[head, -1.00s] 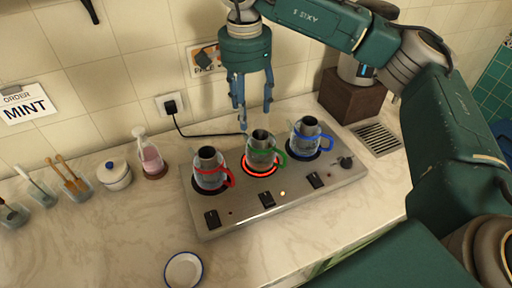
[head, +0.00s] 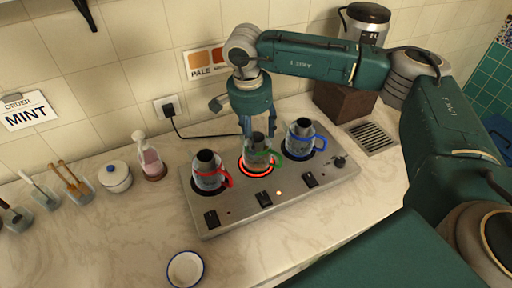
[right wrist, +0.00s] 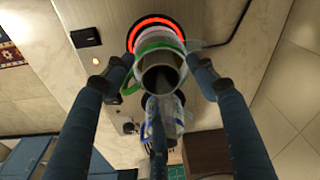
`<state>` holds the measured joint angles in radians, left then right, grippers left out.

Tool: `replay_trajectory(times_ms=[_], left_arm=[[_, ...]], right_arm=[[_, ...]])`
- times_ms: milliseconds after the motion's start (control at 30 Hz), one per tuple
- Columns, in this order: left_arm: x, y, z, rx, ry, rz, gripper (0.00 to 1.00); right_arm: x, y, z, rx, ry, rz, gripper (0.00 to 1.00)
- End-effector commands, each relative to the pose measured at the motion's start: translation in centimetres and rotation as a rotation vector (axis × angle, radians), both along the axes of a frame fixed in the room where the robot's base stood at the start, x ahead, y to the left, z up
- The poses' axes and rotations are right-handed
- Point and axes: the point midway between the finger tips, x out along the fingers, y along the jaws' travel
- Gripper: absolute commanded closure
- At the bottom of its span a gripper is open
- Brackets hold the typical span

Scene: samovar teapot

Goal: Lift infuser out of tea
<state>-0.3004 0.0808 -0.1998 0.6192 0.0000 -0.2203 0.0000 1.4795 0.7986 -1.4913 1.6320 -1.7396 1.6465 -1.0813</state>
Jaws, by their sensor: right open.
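Three glass pots stand on a steel hot plate (head: 235,218): one with a red handle (head: 227,179), one with a green handle (head: 276,156) in the middle, and one with a blue handle (head: 320,144). A dark grey cylindrical infuser (head: 257,139) rises from the middle pot; its open top shows in the right wrist view (right wrist: 162,76). My right gripper (head: 248,130) points down over the middle pot, its fingers (right wrist: 160,72) open and spread around the infuser's top. Contact cannot be told. My left gripper is out of view.
The burner ring (head: 243,171) under the middle pot glows red. The red-handled and blue-handled pots stand close on either side. A white bowl (head: 186,270) lies on the counter in front. A lidded jar (head: 115,177) and pink bottle (head: 151,161) stand at left. An order card (head: 24,112) reads MINT.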

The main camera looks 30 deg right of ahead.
Motion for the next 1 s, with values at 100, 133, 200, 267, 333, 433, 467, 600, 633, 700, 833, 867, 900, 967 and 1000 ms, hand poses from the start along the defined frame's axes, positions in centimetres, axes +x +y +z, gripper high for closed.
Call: replay_trajectory(times_ms=[100, 133, 200, 267, 333, 433, 467, 600, 633, 700, 833, 867, 900, 967, 1000], left_arm=[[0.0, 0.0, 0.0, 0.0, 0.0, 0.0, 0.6], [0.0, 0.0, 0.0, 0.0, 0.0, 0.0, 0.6], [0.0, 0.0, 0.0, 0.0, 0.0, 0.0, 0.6], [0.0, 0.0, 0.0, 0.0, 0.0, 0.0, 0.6], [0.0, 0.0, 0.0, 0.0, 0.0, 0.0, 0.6], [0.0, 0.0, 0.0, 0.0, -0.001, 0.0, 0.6], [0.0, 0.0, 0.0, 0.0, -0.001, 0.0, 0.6], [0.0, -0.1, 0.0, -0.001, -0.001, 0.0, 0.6], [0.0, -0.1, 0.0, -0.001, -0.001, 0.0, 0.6], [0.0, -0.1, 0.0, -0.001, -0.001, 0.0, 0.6], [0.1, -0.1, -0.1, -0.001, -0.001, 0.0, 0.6], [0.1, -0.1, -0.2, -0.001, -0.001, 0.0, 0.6], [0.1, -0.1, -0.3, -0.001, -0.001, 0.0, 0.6], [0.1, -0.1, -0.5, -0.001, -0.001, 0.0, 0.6], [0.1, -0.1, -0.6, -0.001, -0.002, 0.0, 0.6]], right_arm=[[0.0, 0.0, -0.2, 0.0, 0.0, 0.0, 0.43], [0.0, 0.0, -0.2, 0.0, 0.0, 0.0, 0.43], [0.0, 0.0, -0.2, 0.0, 0.0, 0.0, 0.43], [0.0, 0.0, -0.2, 0.0, -0.001, -0.001, 0.53], [0.0, 0.0, -0.2, 0.0, -0.001, -0.001, 0.67], [0.0, 0.0, -0.1, 0.0, -0.001, -0.001, 0.87], [0.0, 0.0, -0.1, 0.0, -0.001, -0.001, 0.93], [0.0, 0.0, -0.1, 0.0, -0.001, -0.001, 1.0], [0.0, 0.0, -0.1, 0.0, -0.001, -0.001, 1.0], [0.0, 0.0, -0.1, 0.0, -0.001, -0.001, 1.0], [0.1, 0.0, 0.2, 0.001, -0.003, -0.001, 1.0], [0.1, 0.0, 0.4, 0.001, -0.003, -0.001, 1.0], [0.1, 0.0, 0.6, 0.001, -0.004, -0.001, 1.0], [0.1, 0.0, 1.2, 0.001, -0.004, -0.001, 1.0], [0.1, 0.0, 1.6, 0.001, -0.004, -0.001, 1.0]])
